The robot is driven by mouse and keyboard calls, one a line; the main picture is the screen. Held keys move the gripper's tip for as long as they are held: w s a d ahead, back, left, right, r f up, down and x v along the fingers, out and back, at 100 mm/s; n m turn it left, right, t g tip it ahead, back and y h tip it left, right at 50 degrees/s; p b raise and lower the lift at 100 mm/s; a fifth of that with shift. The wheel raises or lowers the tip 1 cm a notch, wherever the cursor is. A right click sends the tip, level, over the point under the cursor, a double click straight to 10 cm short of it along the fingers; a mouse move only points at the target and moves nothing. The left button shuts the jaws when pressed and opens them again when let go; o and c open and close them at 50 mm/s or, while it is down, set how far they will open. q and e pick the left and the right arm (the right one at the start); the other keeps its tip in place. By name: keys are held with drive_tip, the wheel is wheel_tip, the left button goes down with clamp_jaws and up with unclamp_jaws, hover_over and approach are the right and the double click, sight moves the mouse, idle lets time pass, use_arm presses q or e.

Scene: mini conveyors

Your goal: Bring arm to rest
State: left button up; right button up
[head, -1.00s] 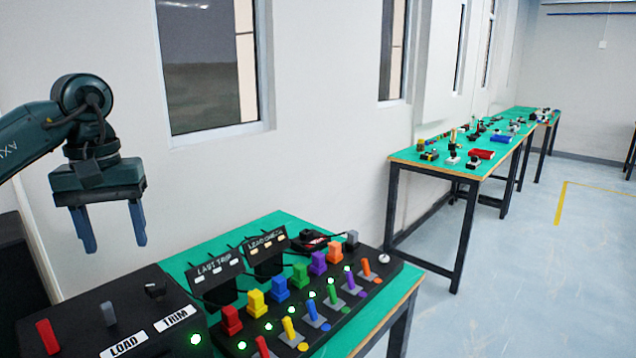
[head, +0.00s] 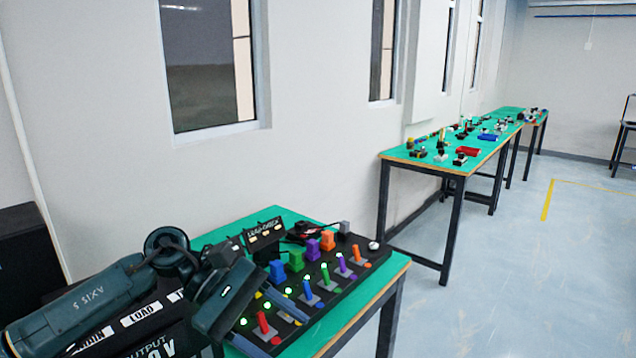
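My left arm reaches in from the lower left, and its gripper (head: 287,338) is low over the near end of the black switch panel (head: 330,300). Its two blue-grey fingers are spread apart with nothing clearly held between them. A red lever (head: 264,324) shows between the fingers in the picture; I cannot tell whether they touch it. The arm hides the near coloured blocks and much of the black box with the LOAD label (head: 140,313). My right gripper is not in view.
The panel stands on a green-topped table (head: 368,318) against the wall, with blue (head: 277,271), green, purple and orange blocks and several levers. A LOAD CHECK sign (head: 264,231) stands behind. Another green table (head: 400,155) with small parts stands further back. The floor at right is clear.

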use_arm(q)
drive_tip(key=s+d+n+t+h, duration=0.2)
drive_tip(key=d+n+t+h, duration=0.65)
drive_tip(key=n, duration=0.85)
drive_tip(key=w+a+f+n+t+y, duration=0.1)
drive_tip(key=a+f+n+t+y, duration=0.4)
drive_tip(key=n, duration=0.8)
drive_tip(key=w+a+f+n+t+y, duration=0.1)
drive_tip(key=a+f+n+t+y, duration=0.45)
drive_tip(key=n, duration=0.85)
drive_tip(key=s+a+f+n+g+y, duration=0.2)
drive_tip(key=s+a+f+n+y, duration=0.1)
drive_tip(key=s+f+n, duration=0.4)
drive_tip(key=s+a+f+n+g+y, duration=0.2)
drive_tip(key=s+f+n, duration=0.5)
drive_tip(key=f, duration=0.4)
drive_tip(key=shift+a+f+n+g+y, duration=0.2)
drive_tip(key=shift+a+n+g+y, duration=0.25)
drive_tip(key=shift+a+n, duration=0.45)
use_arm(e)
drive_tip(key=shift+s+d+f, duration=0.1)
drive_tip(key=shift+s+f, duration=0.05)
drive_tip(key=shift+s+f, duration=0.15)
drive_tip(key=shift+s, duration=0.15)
use_arm(q)
drive_tip(key=shift+d, duration=0.1)
drive_tip(key=shift+c, duration=0.2)
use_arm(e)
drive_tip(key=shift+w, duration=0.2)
